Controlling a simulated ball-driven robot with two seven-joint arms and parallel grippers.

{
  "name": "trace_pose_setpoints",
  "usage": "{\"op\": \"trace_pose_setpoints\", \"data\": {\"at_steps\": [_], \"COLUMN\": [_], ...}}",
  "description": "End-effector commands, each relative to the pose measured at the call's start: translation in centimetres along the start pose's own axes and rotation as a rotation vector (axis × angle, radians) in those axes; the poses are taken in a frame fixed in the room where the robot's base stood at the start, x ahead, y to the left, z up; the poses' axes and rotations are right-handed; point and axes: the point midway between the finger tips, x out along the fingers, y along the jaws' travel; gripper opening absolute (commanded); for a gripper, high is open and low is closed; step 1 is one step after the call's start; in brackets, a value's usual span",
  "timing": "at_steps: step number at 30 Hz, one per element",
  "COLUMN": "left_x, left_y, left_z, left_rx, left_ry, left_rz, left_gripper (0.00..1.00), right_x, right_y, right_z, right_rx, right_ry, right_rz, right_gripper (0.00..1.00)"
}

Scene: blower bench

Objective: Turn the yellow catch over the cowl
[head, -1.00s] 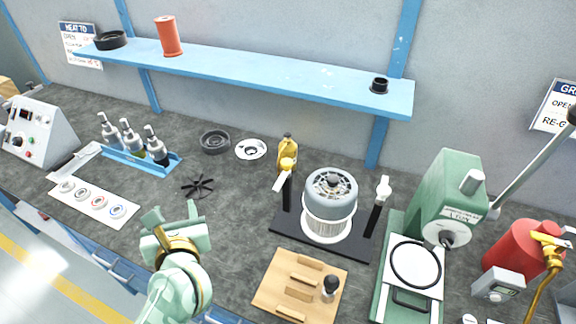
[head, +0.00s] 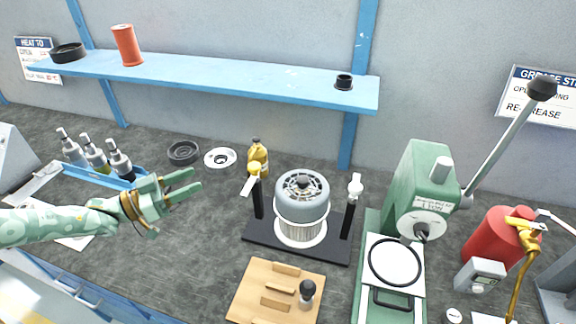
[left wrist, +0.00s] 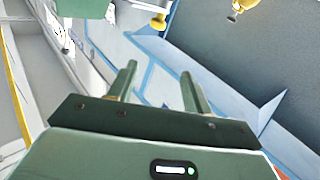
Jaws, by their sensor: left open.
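The yellow catch (head: 253,170) sits on top of the left black post beside the cowl. Its pale arm points down and left, away from the cowl. The grey-blue cowl (head: 302,190) stands over a white ribbed body on a black base (head: 262,238). A white catch (head: 355,187) tops the right post. My left gripper (head: 192,181) is open and empty, left of the yellow catch and apart from it, fingers pointing right. Its fingers also show in the left wrist view (left wrist: 158,88); small yellow parts there are too unclear to name.
A yellow bottle (head: 258,155) stands just behind the yellow catch. A wooden block (head: 245,292) lies in front of the base. A green press (head: 420,180) stands to the right. A blue bottle tray (head: 78,172) is at left. Bench between gripper and base is clear.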

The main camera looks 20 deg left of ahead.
Motion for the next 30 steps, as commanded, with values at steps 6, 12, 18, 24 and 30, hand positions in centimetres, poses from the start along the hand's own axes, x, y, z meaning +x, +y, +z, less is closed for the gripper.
{"op": "trace_pose_setpoints", "data": {"at_steps": [6, 12, 18, 24, 30], "left_x": [0.5, 4.2, 9.5, 13.7, 15.8], "left_y": [0.5, 0.6, 0.8, 1.0, 1.1], "left_z": [1.4, 1.6, 1.9, 2.2, 2.4], "left_rx": [0.123, 0.120, 0.118, 0.118, 0.116], "left_ry": [-0.064, -0.057, -0.057, -0.059, -0.061], "left_rz": [0.037, 0.038, 0.038, 0.038, 0.037], "left_gripper": [0.50, 0.50, 0.50, 0.50, 0.50], "right_x": [0.1, 0.3, 0.6, 0.9, 1.1], "right_y": [0.1, 0.1, 0.1, 0.0, 0.0], "right_z": [-0.3, -0.5, -0.4, -0.3, -0.2], "right_rx": [0.000, 0.000, 0.000, 0.000, 0.000], "right_ry": [0.004, 0.007, 0.005, 0.003, 0.002], "right_rz": [0.001, 0.001, 0.001, 0.000, 0.000], "right_gripper": [0.52, 0.52, 0.52, 0.52, 0.52]}}
